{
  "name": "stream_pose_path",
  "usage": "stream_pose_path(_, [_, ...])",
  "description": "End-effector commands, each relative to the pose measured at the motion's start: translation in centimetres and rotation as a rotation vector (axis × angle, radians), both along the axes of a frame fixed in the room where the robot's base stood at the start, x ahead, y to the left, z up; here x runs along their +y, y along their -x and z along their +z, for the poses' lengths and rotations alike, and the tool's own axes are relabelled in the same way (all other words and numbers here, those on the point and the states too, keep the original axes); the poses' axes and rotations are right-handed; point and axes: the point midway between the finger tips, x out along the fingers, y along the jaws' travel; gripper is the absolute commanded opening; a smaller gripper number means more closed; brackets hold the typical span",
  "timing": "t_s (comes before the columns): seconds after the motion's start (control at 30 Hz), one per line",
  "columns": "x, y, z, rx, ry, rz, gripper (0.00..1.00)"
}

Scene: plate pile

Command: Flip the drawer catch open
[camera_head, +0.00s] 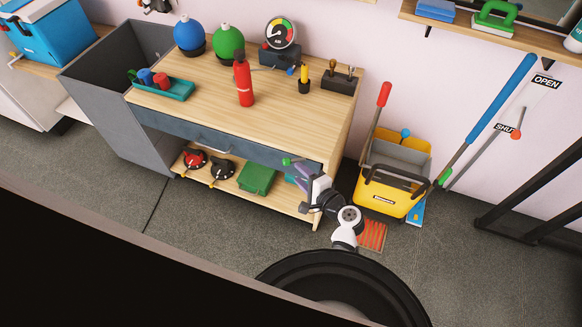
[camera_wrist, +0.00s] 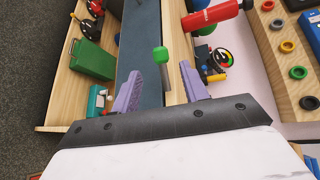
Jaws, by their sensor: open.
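The drawer catch is a small green lever (camera_head: 287,161) near the right end of the dark blue-grey drawer front (camera_head: 200,138). In the wrist view the green catch (camera_wrist: 160,55) stands out from the edge of the drawer front (camera_wrist: 142,40). My gripper (camera_head: 303,174) is at the right front corner of the workbench, close to the catch. Its purple fingers are spread and empty in the wrist view (camera_wrist: 161,80). The catch shows between them in the picture, a little beyond the tips. I cannot tell whether a finger touches it.
The wooden workbench (camera_head: 200,99) carries a red bottle (camera_head: 243,82) and a teal tray (camera_head: 176,91). A green box (camera_head: 256,178) sits on its lower shelf. A yellow mop bucket (camera_head: 385,202) stands to the right. The floor in front is clear.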

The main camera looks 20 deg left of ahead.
Motion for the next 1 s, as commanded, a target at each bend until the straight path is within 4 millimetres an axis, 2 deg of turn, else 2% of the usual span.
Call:
stream_pose_path(0.1, [-2.0,1.3,0.4,-0.001,0.0,-0.002,0.44])
stream_pose_path(0.3, [-4.0,2.7,1.0,0.0,0.0,0.0,0.44])
stream_pose_path(1.0, [-4.3,2.9,1.3,-0.004,0.001,0.002,0.44])
